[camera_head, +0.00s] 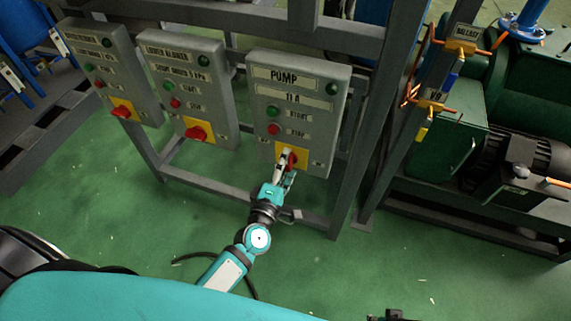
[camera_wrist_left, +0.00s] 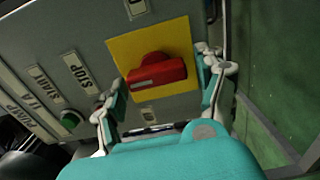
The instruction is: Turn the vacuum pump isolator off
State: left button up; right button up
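The pump isolator is a red rotary knob (camera_head: 292,157) on a yellow plate (camera_head: 281,152) at the bottom of the grey PUMP box (camera_head: 262,103). In the left wrist view the knob (camera_wrist_left: 156,70) shows whole on its yellow plate (camera_wrist_left: 124,53). My left gripper (camera_head: 288,170) is at the knob, partly covering it in the head view. In the left wrist view the gripper (camera_wrist_left: 163,90) is open, with one finger on each side of the knob. A gap shows on both sides, and I cannot tell of any contact. My right gripper is not clearly seen.
Two similar grey boxes stand to the left, with red isolators (camera_head: 197,132) and (camera_head: 122,112) on yellow plates. Green start (camera_head: 273,111) and red stop (camera_head: 273,129) buttons sit above the pump isolator. A metal frame post (camera_head: 376,120) and the green pump machine (camera_head: 440,150) are to the right.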

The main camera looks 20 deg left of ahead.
pick_arm(q)
jog(key=shift+o, duration=0.5)
jog(key=shift+r, duration=0.1)
jog(key=s, duration=1.2)
jog(key=shift+a, duration=0.2)
